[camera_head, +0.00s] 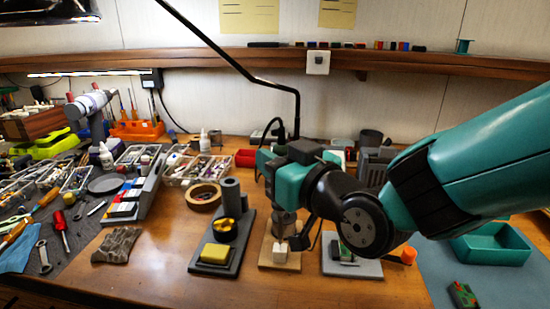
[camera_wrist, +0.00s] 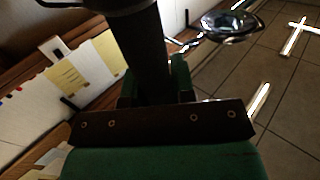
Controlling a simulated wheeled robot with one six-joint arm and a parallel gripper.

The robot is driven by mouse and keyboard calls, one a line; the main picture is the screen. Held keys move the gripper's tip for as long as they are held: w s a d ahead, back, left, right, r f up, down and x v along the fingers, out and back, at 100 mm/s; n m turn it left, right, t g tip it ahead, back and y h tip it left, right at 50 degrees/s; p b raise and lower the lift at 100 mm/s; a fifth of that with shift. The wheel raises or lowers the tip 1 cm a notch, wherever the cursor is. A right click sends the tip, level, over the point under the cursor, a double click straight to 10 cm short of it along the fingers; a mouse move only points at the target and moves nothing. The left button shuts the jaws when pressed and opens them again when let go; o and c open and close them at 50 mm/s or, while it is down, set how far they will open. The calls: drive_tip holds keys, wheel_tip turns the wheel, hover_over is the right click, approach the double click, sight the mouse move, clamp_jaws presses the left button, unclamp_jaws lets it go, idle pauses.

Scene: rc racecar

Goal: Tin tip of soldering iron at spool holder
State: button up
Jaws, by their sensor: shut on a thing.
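The spool holder (camera_head: 292,263) is a small wooden base with a white block (camera_head: 281,252) at its front; a grey, spool-like cylinder (camera_head: 285,224) stands behind the block. My gripper (camera_head: 290,205) is above this base, largely hidden behind my own wrist in the head view. In the wrist view, my gripper (camera_wrist: 153,88) is shut around a thick dark shaft, apparently the handle of the soldering iron (camera_wrist: 150,50). The iron's tip cannot be made out, and whether it touches the solder is not clear.
Left of the spool holder is a dark stand (camera_head: 214,265) with a yellow sponge, brass cup and grey tube. Right of it is a light grey base (camera_head: 365,268) with a green board. A tape roll (camera_head: 203,195) and teal tray (camera_head: 492,246) lie farther out. A black lamp arm (camera_head: 215,52) hangs overhead.

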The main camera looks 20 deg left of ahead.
drive_tip(key=shift+f+b, duration=0.55)
drive_tip(key=shift+b, duration=0.35)
idle(2.9)
drive_tip(key=shift+r, duration=0.25)
idle(2.2)
